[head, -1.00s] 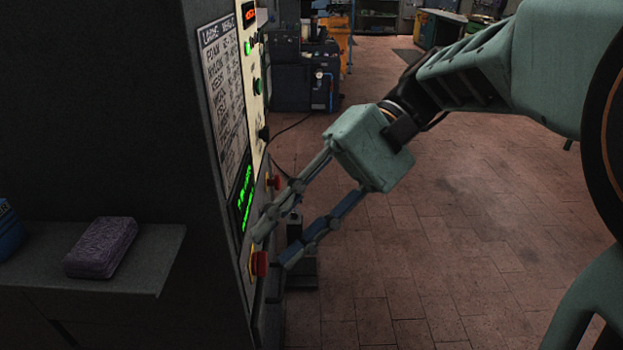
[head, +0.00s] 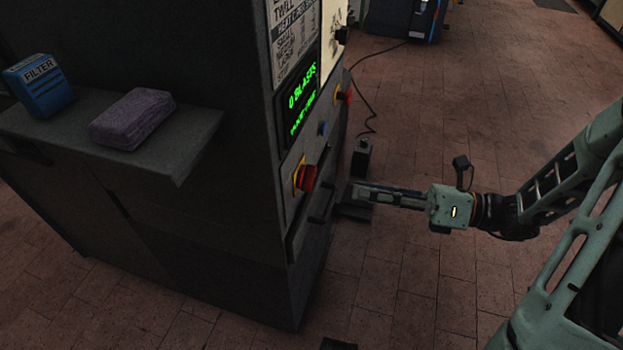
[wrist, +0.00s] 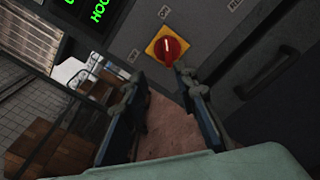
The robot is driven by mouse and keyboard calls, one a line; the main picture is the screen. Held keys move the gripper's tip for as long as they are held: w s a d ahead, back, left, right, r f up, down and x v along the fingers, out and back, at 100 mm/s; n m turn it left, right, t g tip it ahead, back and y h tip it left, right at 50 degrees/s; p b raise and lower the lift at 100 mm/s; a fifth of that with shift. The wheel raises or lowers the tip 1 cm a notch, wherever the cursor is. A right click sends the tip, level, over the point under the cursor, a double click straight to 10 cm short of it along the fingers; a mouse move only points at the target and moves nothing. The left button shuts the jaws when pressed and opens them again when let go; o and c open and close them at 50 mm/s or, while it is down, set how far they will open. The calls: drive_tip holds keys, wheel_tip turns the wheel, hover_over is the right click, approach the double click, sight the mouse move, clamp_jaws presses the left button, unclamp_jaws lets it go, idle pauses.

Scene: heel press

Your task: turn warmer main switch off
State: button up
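The wrist view shows a red rotary knob (wrist: 168,47) on a yellow square plate, with a pale mark running nearly upright in the picture. Small labels sit beside it; one looks like ON. In the head view a red knob on a yellow plate (head: 305,178) sits low on the dark machine front, below the green display; it appears to be the same one. My gripper (head: 354,190) is to its right in the head view, apart from it. In the wrist view my gripper's fingers (wrist: 156,83) are open and empty, with the knob beyond and between their tips.
A second red knob (head: 346,97) sits farther back on the panel, near a blue button (head: 323,129). Drawer handles (wrist: 283,69) lie beside the switch. A purple block (head: 132,118) and blue filter box (head: 40,86) rest on the left shelf.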

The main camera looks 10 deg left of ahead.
sight(309, 179)
drive_tip(key=w+a+f+m+b, duration=0.1)
drive_tip(key=a+m+b, duration=0.1)
drive_tip(key=a, duration=0.8)
drive_tip(key=shift+w+a+t+b, duration=0.15)
drive_tip(key=shift+w+t+b, duration=0.05)
drive_tip(key=shift+t+b, duration=0.25)
clamp_jaws()
